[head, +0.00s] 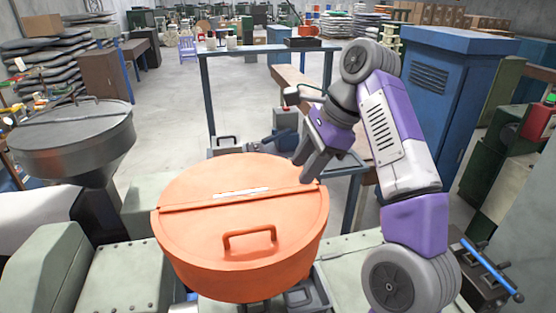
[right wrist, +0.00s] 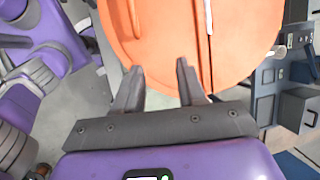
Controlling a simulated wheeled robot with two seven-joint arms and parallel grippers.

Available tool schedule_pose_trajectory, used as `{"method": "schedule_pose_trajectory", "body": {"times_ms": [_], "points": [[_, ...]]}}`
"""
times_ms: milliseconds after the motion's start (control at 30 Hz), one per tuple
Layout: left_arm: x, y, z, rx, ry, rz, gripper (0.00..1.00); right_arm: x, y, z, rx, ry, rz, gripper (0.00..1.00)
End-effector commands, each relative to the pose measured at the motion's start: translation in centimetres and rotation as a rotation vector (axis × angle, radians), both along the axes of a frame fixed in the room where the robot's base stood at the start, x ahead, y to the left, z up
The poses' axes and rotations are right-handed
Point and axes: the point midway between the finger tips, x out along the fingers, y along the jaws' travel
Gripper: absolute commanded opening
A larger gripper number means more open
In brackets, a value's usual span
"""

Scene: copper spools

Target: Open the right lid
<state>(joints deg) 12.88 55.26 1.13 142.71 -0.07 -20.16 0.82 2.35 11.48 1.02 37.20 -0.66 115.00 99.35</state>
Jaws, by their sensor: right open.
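The right lid is the orange round lid (head: 200,245) on a drum in the middle of the head view. It lies closed, with a seam across it and an orange handle (head: 250,238) on its near half. My right gripper (head: 308,172) is above the lid's far right edge, with its fingers pointing down. In the right wrist view the gripper (right wrist: 160,75) has its two fingers apart and empty, over the orange lid's edge (right wrist: 150,30). The handle at the top left (right wrist: 134,15) of that view is partly cut off. My left gripper is not in view.
A grey round lid (head: 70,125) on another drum stands at the left. A blue cabinet (head: 440,90) stands at the right behind my right arm. A blue-legged table (head: 260,48) is at the back. Grey-green machine housings (head: 125,275) flank the orange drum. Open floor lies behind.

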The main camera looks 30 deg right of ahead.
Motion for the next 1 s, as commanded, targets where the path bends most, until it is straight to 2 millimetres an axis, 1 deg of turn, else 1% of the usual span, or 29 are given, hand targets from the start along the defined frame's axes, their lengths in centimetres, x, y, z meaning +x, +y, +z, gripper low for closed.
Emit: {"method": "schedule_pose_trajectory", "body": {"times_ms": [33,100,233,1000], "points": [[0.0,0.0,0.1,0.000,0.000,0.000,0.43,-0.5,-0.7,0.0,-0.001,0.002,-0.004,0.40],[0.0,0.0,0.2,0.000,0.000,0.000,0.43,-1.1,-1.3,0.0,-0.001,0.002,-0.004,0.40],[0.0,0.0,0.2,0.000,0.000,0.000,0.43,-1.6,-1.8,0.0,0.000,0.001,0.000,0.40],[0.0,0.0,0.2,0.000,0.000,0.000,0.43,-1.7,-1.9,0.0,0.000,0.000,0.000,0.40]]}}
